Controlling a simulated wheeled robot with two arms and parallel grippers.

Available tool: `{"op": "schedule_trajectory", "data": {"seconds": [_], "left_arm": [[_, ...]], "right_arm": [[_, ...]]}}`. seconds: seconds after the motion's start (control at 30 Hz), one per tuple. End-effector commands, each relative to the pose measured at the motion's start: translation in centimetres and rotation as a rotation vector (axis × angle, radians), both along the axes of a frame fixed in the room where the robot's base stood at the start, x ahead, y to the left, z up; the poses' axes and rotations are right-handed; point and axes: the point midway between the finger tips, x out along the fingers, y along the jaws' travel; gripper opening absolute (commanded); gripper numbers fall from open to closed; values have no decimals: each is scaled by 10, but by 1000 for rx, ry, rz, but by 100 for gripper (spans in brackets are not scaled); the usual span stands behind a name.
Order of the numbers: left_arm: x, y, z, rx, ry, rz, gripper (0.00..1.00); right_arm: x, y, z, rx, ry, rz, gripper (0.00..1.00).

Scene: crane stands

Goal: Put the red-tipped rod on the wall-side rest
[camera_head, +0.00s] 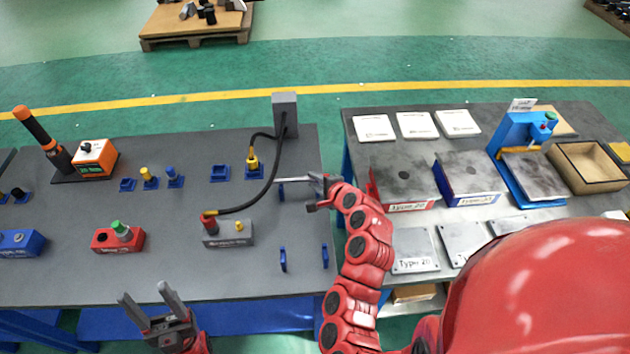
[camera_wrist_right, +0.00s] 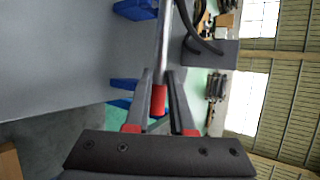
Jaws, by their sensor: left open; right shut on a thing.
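My right gripper (camera_head: 315,191) is shut on the red-tipped rod (camera_head: 293,180), a thin grey metal rod held above the right part of the left table. In the right wrist view the rod's red end (camera_wrist_right: 158,100) sits between the fingers and the grey shaft (camera_wrist_right: 163,45) points away from the gripper. In the head view it points left, and its red end is hidden by the gripper. Small blue upright rests (camera_head: 283,259) and (camera_head: 325,255) stand nearer me. Another blue piece (camera_head: 281,189) shows below the rod's far end. My left gripper (camera_head: 146,292) is open and empty.
A grey post (camera_head: 285,113) carries a black cable (camera_head: 268,180) running to a grey block (camera_head: 228,233), left of the rod. A red box (camera_head: 117,240) stands further left. The right table holds plates, blocks and a blue press (camera_head: 510,135). A gap separates the tables.

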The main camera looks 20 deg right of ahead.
Motion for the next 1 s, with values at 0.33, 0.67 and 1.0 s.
{"op": "schedule_trajectory", "data": {"seconds": [0.33, 0.67, 1.0], "left_arm": [[0, 0, -5, 0, 0, 0, 59], [0, 0, -9, 0, 0, 0, 59], [0, 0, -8, 0, 0, 0, 59]], "right_arm": [[-2, 0, -11, -1, 11, 2, 0], [-4, 2, -20, -2, 21, 5, 24], [-2, 0, -15, -2, 11, 1, 57]]}}
